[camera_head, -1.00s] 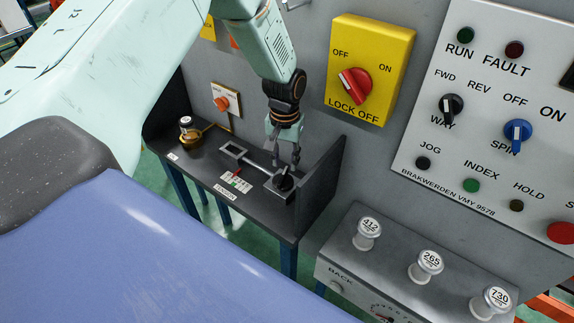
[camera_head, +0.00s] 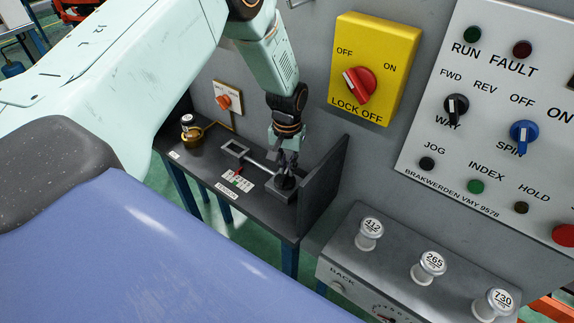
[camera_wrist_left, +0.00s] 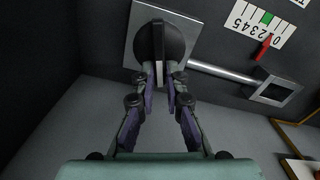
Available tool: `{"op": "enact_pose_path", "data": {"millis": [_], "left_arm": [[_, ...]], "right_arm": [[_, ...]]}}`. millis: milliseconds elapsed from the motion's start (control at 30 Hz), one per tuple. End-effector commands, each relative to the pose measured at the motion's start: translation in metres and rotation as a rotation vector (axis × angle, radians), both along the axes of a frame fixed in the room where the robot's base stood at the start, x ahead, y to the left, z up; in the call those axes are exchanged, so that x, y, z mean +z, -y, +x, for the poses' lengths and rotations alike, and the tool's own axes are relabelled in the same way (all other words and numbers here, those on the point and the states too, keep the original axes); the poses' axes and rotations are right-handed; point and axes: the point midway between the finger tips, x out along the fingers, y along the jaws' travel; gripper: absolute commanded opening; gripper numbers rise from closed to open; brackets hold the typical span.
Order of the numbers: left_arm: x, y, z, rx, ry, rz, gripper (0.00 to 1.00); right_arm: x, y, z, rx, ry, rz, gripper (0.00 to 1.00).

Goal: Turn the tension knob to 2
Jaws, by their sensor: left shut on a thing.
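The black tension knob (camera_head: 285,182) sits on a grey square block at the right end of a dark shelf. My left gripper (camera_head: 287,163) is over it from above, and its fingers are shut on the knob's raised grip. The wrist view shows the knob (camera_wrist_left: 152,42) with its white line, and the fingertips (camera_wrist_left: 165,75) on either side of the grip. A rod joins the block to a small square frame (camera_wrist_left: 275,88). The white number scale (camera_wrist_left: 250,22) has a green patch, and its red pointer (camera_wrist_left: 263,48) stands between 0 and 2. My right gripper is out of view.
A dark side wall (camera_head: 325,182) stands close to the right of the knob. A brass pot with a white-topped spindle (camera_head: 189,128) is at the shelf's left end. A yellow lock-off box (camera_head: 372,70) and a control panel (camera_head: 490,110) are on the wall to the right.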

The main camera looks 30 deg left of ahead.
Motion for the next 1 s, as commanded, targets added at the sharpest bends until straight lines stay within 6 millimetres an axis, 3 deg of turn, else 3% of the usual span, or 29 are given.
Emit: {"op": "enact_pose_path", "data": {"millis": [567, 1000], "left_arm": [[0.000, 0.001, -0.001, -0.057, -0.005, 0.000, 0.00], [0.000, 0.008, -0.001, -0.407, -0.004, -0.001, 0.00]], "right_arm": [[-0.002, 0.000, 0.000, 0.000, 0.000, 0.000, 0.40], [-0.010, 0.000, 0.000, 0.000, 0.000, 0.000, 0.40]]}}
